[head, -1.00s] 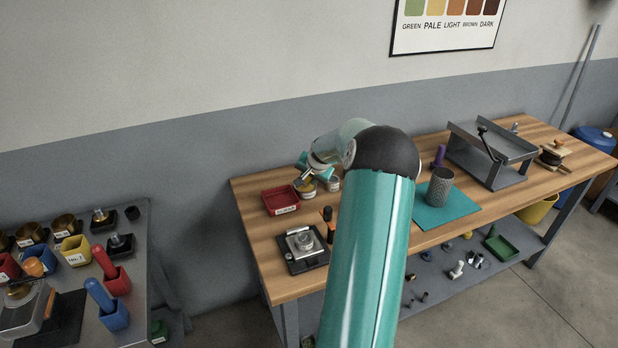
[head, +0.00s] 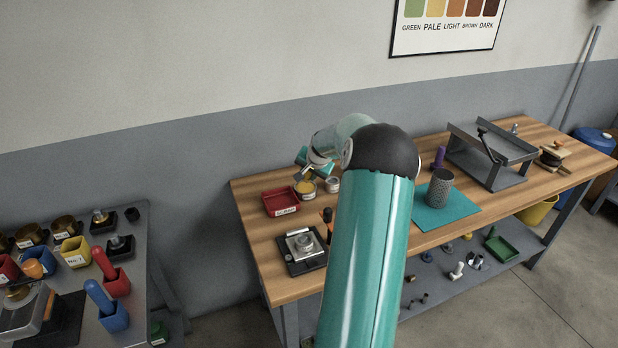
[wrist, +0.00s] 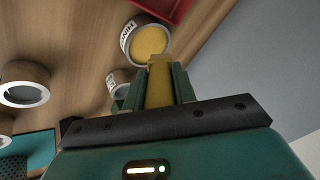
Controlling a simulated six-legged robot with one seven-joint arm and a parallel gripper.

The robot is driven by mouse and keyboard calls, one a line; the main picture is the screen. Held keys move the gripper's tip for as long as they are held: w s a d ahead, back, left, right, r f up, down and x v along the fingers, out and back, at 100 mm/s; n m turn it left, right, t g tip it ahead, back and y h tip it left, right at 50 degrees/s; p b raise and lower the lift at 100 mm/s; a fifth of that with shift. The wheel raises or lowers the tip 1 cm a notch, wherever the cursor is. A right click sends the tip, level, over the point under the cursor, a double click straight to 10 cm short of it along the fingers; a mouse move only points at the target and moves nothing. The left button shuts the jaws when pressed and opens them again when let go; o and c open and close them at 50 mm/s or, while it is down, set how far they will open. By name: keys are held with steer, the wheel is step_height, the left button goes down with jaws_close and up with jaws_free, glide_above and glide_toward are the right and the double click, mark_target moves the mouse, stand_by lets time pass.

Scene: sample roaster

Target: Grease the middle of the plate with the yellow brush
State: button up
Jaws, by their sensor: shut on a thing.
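My gripper (wrist: 160,85) is shut on the yellow brush (wrist: 158,88), which sticks out between its green fingers in the wrist view. The brush tip lines up with the near rim of a labelled tin with a yellow filling (wrist: 150,42); I cannot tell if they touch. In the head view my gripper (head: 305,172) is just above that tin (head: 306,189), at the bench's back left. A square metal plate with a round piece on it (head: 304,242), on a black base, sits nearer the front; I take it as the plate. My arm hides part of the bench.
A red tray (head: 280,203) is left of the tin, and a pale tin (head: 333,185) is right of it. A mesh cylinder (head: 440,188) stands on a teal mat (head: 428,216). A metal side table (head: 135,290) is at left.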

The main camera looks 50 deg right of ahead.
steer(key=shift+r, duration=2.35)
